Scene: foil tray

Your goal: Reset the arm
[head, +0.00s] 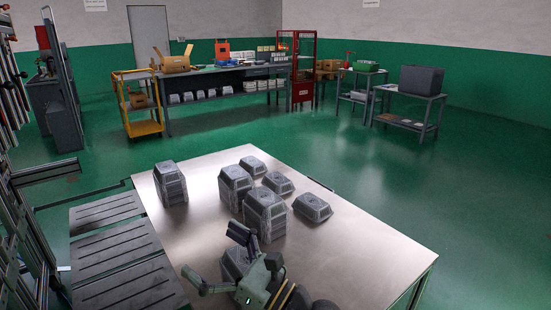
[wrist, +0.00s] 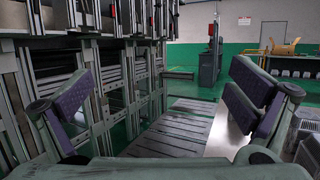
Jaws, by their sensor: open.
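My gripper (head: 216,262) is open and empty above the near left part of the metal table (head: 210,215) in the head view. In the wrist view its two fingers (wrist: 165,105) stand wide apart with nothing between them. Stacks of grey foil trays stand on the table, such as the left stack (head: 171,184), the middle stack (head: 235,186) and the near stack (head: 265,214). Another stack (head: 234,264) is partly hidden behind my gripper. Three low trays, one of them at the right (head: 313,207), lie apart on the table.
A slatted grey surface (head: 112,240) adjoins the table's left side, with a metal frame rack (wrist: 105,90) beyond it. A yellow cart (head: 140,105), a workbench (head: 225,80) and side tables (head: 410,95) stand far back. The green floor between is clear.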

